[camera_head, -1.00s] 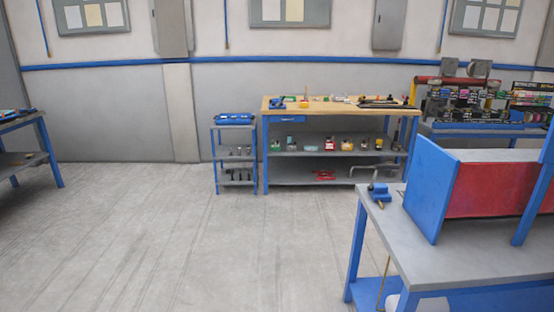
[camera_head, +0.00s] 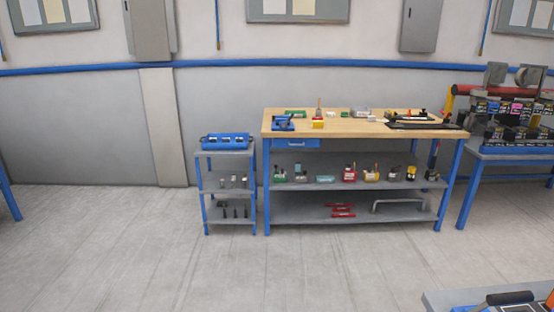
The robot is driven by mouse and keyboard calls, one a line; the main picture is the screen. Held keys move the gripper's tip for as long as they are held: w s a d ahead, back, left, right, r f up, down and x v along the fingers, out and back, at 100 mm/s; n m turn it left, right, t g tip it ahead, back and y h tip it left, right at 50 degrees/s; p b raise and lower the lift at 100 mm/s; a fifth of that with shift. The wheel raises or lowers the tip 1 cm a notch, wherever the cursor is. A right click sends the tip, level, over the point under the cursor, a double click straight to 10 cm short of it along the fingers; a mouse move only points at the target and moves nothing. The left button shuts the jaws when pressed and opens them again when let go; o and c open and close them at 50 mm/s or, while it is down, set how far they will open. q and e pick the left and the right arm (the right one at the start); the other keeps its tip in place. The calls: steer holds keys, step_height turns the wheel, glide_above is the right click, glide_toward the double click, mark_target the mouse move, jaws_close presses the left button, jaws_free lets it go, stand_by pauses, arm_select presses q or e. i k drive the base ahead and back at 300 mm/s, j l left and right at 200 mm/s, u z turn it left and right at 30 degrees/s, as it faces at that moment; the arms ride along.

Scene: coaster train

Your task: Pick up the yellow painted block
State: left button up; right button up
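A small yellow block (camera_head: 318,124) sits on the wooden top of the workbench (camera_head: 350,128), near its front edge and left of the middle. It is far off, and I cannot make out its paint. A blue tool or vise (camera_head: 284,123) stands to its left on the same top. Neither of my grippers shows in the head view.
Shelves below hold several small items. A grey table corner (camera_head: 450,298) juts in at the lower right. The floor (camera_head: 220,270) before the bench is clear.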

mark_target(316, 123)
steer(key=i+z, duration=0.1)
steer(key=i, duration=0.4)
steer(key=i+j+z, duration=0.15)
steer(key=i, duration=0.4)
steer(key=i+j+z, duration=0.1)
steer(key=i, duration=0.4)
steer(key=i+j+z, duration=0.1)
steer(key=i, duration=0.45)
steer(key=i+j+z, duration=0.1)
steer(key=i+j, duration=0.2)
steer(key=i, duration=0.2)
